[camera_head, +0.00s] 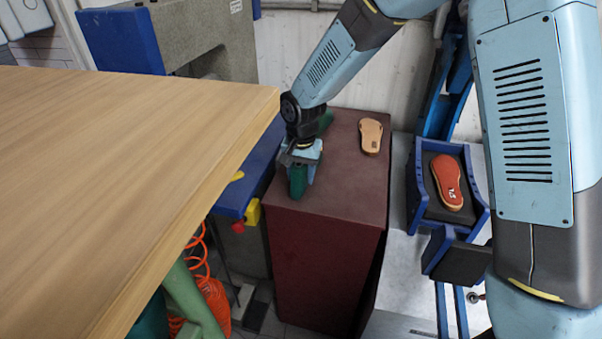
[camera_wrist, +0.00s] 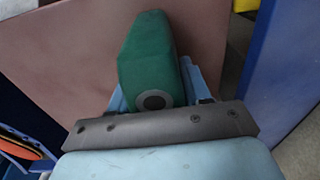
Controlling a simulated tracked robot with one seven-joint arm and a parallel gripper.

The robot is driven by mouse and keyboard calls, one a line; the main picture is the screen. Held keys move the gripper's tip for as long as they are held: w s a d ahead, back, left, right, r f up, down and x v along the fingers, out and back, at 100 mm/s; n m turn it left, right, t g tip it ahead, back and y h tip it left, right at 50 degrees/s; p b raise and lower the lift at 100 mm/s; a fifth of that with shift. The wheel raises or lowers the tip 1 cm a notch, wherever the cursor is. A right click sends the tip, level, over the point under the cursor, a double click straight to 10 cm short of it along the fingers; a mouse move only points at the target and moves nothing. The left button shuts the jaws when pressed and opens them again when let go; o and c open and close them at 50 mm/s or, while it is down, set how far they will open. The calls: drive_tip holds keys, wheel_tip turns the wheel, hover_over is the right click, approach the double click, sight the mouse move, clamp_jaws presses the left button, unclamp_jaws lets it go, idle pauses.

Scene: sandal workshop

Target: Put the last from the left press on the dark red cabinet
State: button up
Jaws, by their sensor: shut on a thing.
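The last is a green, foot-shaped block with a dark round hole in its end, seen in the wrist view (camera_wrist: 150,55). My gripper (camera_head: 302,163) is shut on it, with light blue fingers on either side. In the head view the last (camera_head: 297,182) shows below the gripper, and green also shows behind the wrist. The last is over the left part of the top of the dark red cabinet (camera_head: 345,185); the cabinet top also fills much of the wrist view (camera_wrist: 60,50). I cannot tell whether the last touches the top.
A tan sandal sole (camera_head: 371,136) lies on the cabinet's back right. A blue press (camera_head: 414,185) with a red sole (camera_head: 447,182) stands to the right. A grey machine with blue parts (camera_head: 205,30) stands back left. A wooden table (camera_head: 120,150) fills the left foreground.

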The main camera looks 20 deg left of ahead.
drive_tip(key=shift+f, duration=0.3)
idle(0.4)
drive_tip(key=o, duration=1.1)
drive_tip(key=r, duration=1.3)
drive_tip(key=shift+s+d, duration=0.25)
drive_tip(key=shift+d+r, duration=0.25)
drive_tip(key=shift+r, duration=0.3)
drive_tip(key=s+d+r+t, duration=0.1)
drive_tip(key=d+r, duration=0.5)
drive_tip(key=d, duration=0.5)
drive_tip(key=s+d+r+t, duration=0.1)
drive_tip(key=d+r, duration=0.5)
drive_tip(key=d, duration=0.5)
drive_tip(key=s+d+t, duration=0.1)
drive_tip(key=s+d, duration=0.4)
drive_tip(key=d, duration=0.1)
drive_tip(key=s+d+r+t, duration=0.1)
drive_tip(key=s+d, duration=0.4)
drive_tip(key=d, duration=0.1)
drive_tip(key=s+d+r+t, duration=0.1)
drive_tip(key=s+d, duration=0.4)
drive_tip(key=shift+s+d+r, duration=0.2)
drive_tip(key=shift+d+r, duration=0.05)
drive_tip(key=shift+d, duration=0.15)
